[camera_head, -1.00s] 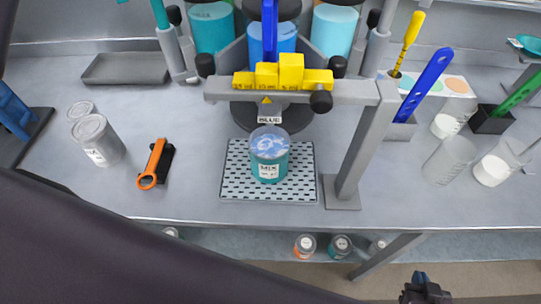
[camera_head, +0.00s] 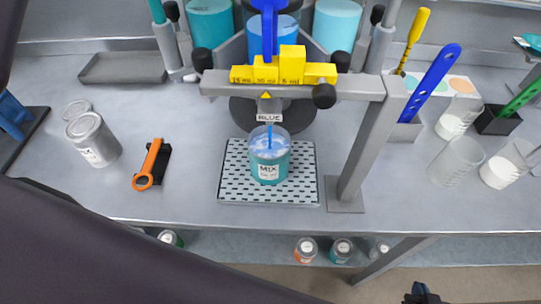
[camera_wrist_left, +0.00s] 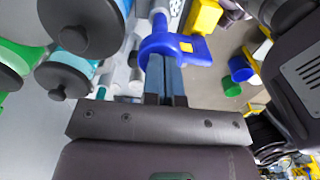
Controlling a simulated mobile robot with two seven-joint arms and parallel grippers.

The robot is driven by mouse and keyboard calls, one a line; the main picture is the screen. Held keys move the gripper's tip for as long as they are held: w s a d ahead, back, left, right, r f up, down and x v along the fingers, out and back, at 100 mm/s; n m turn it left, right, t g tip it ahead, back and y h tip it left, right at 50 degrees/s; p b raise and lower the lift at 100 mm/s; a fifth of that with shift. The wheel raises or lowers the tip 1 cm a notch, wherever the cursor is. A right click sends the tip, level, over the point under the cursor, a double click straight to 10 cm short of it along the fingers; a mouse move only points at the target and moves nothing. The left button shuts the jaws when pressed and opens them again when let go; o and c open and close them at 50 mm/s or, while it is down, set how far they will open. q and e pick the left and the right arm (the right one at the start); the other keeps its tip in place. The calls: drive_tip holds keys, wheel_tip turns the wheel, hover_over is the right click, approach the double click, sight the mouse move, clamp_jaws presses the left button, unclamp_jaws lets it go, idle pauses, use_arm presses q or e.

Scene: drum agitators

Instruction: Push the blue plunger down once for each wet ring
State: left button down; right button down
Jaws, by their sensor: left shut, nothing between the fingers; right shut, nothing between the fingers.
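The blue plunger (camera_head: 268,22) stands at the top centre behind the stepped yellow block (camera_head: 278,70), above the BLUE label (camera_head: 269,117). A thin blue stream falls into the MIX cup (camera_head: 269,162), which stands upright on the perforated tray (camera_head: 230,180). In the left wrist view, my left gripper (camera_wrist_left: 164,62) is shut and empty, its fingertips at the blue plunger head (camera_wrist_left: 190,46); exact contact is hard to tell. My right gripper (camera_head: 422,294) is shut and empty at the bottom edge, mostly out of view. A card (camera_head: 461,82) with coloured spots lies at the right, partly hidden; I cannot make out wet rings.
A grey post (camera_head: 358,150) stands right of the tray. Paint tubs, including a teal one (camera_head: 210,27), stand behind. Clear cups (camera_head: 455,160) stand right.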

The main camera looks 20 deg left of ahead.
use_arm(q)
drive_tip(key=shift+f, duration=0.1)
use_arm(e)
drive_tip(key=shift+w, duration=0.1)
use_arm(q)
drive_tip(key=shift+r+p, duration=0.45)
drive_tip(key=shift+r, duration=0.3)
drive_tip(key=shift+r+p, duration=0.4)
drive_tip(key=shift+r, duration=0.3)
drive_tip(key=shift+r+p, duration=0.65)
drive_tip(key=shift+r, duration=0.5)
use_arm(e)
drive_tip(key=r, duration=0.3)
drive_tip(key=shift+w+r, duration=0.2)
drive_tip(key=shift+r, duration=0.1)
drive_tip(key=shift+w, duration=0.15)
drive_tip(key=shift+w+r+t, duration=0.2)
drive_tip(key=shift+w+t, duration=0.1)
use_arm(q)
drive_tip(key=shift+f, duration=0.2)
use_arm(e)
drive_tip(key=shift+f, duration=0.15)
